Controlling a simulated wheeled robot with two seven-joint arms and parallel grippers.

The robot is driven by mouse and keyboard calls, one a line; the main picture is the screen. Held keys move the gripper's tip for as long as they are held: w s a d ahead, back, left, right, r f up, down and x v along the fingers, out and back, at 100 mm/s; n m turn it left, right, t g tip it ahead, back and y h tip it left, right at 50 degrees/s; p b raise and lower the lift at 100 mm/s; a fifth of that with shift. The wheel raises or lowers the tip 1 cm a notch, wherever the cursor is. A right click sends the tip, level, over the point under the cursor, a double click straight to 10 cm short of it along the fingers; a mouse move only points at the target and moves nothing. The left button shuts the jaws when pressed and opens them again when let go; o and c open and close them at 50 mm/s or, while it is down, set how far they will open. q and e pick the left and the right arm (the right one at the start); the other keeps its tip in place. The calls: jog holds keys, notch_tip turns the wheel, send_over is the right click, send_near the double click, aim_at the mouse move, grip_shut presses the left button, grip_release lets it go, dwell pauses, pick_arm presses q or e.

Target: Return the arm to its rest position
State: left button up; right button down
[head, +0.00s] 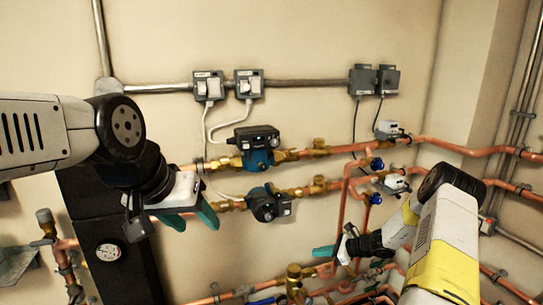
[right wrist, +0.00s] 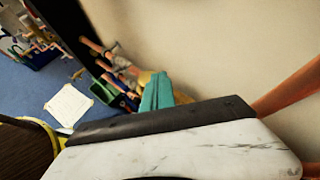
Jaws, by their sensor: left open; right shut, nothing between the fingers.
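My left arm comes in from the left in the head view. Its gripper (head: 191,217) has two teal fingers spread apart and empty, in front of the wall left of the lower pump. My right arm, white and yellow, comes in from the lower right. Its gripper (head: 323,251) has teal fingers closed together, pointing left near the lower copper pipes. In the right wrist view the teal fingers (right wrist: 157,93) are together with nothing seen between them. Much of that view is blocked by the pale wrist housing.
Copper pipes (head: 470,150) with an upper pump (head: 256,146) and a lower pump (head: 268,204) run along the wall. Switch boxes (head: 249,84) hang above. A gauge (head: 109,251) sits on a dark panel at left. The right wrist view shows a blue floor with a paper sheet (right wrist: 69,105).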

jog(key=s+a+r+n+g+h, duration=0.15)
jog(key=s+r+n, duration=0.25)
jog(key=r, duration=0.5)
jog(key=s+a+r+n+g+h, duration=0.1)
jog(key=s+a+r+n, duration=0.3)
jog(key=r, duration=0.6)
jog(key=s+a+r+n+g+h, duration=0.1)
jog(key=s+r+n, duration=0.4)
jog(key=r, duration=0.4)
jog(key=s+d+r+n+t+h, duration=0.1)
jog(key=s+r+n, duration=0.4)
jog(key=s, duration=0.6)
jog(key=s+d+r+n+t+h, duration=0.1)
jog(key=s+r+n, duration=0.4)
jog(key=s, duration=0.6)
jog(key=shift+s+d+r+t+h, duration=0.4)
jog(key=shift+r+t+h, duration=0.45)
jog(key=shift+h, duration=0.4)
